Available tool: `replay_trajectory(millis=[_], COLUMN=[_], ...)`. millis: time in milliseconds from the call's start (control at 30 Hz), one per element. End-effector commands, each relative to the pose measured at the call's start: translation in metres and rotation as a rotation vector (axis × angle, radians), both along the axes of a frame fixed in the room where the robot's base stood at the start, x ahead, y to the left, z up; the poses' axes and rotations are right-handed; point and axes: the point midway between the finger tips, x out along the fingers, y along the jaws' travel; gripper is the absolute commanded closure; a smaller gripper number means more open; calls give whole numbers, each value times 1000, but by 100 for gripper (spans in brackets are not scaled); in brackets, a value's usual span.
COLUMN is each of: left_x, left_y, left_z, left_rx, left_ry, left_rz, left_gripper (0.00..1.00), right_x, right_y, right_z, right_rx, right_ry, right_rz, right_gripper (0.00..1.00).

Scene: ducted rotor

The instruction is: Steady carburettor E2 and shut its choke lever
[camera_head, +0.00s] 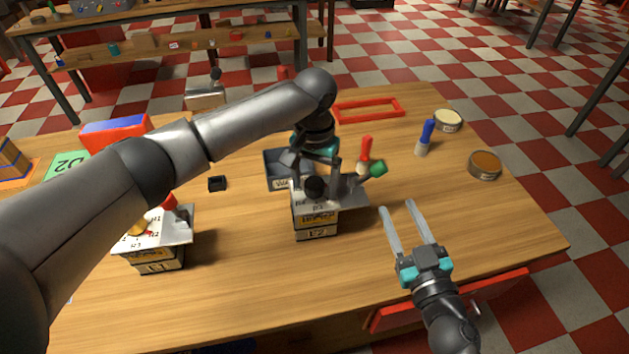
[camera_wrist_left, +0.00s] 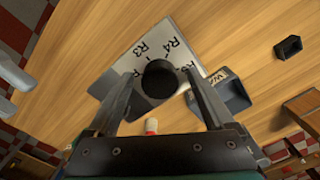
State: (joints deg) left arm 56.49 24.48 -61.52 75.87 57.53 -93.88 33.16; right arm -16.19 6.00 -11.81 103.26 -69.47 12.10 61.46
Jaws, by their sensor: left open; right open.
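Carburettor E2 (camera_head: 317,228) is a box labelled E2 with a pale top plate, on the table's middle. A round black knob (camera_wrist_left: 160,80) stands on its plate, among printed marks such as R3 and R4. My left gripper (camera_head: 316,178) is over E2, pointing down, its open fingers on either side of the knob; I cannot tell whether they touch it. A green-tipped piece (camera_head: 377,169) shows at E2's right side, possibly its choke lever; the arm and gripper hide part of that area. My right gripper (camera_head: 396,206) is open and empty, right of E2.
Unit E1 (camera_head: 156,256) stands at front left, partly behind my left arm. A grey tray (camera_head: 276,168) sits behind E2. A red-handled tool (camera_head: 366,150), a blue-handled brush (camera_head: 427,133), round tins (camera_head: 485,164) and a red frame (camera_head: 368,110) are behind. The right front table is clear.

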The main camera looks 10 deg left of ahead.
Motion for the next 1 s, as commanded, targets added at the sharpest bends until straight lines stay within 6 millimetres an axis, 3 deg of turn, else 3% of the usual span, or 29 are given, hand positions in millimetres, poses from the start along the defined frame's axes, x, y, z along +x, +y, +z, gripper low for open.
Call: replay_trajectory(millis=[167, 900, 1000], left_x=[0, 0, 0], left_y=[0, 0, 0], left_z=[0, 0, 0], left_rx=[0, 0, 0], left_ry=[0, 0, 0], left_rz=[-1, 0, 0], left_gripper=[15, 98, 100], right_x=[0, 0, 0], right_y=[0, 0, 0], right_z=[0, 0, 0], right_rx=[0, 0, 0], right_ry=[0, 0, 0], right_rz=[0, 0, 0], right_gripper=[50, 50, 50])
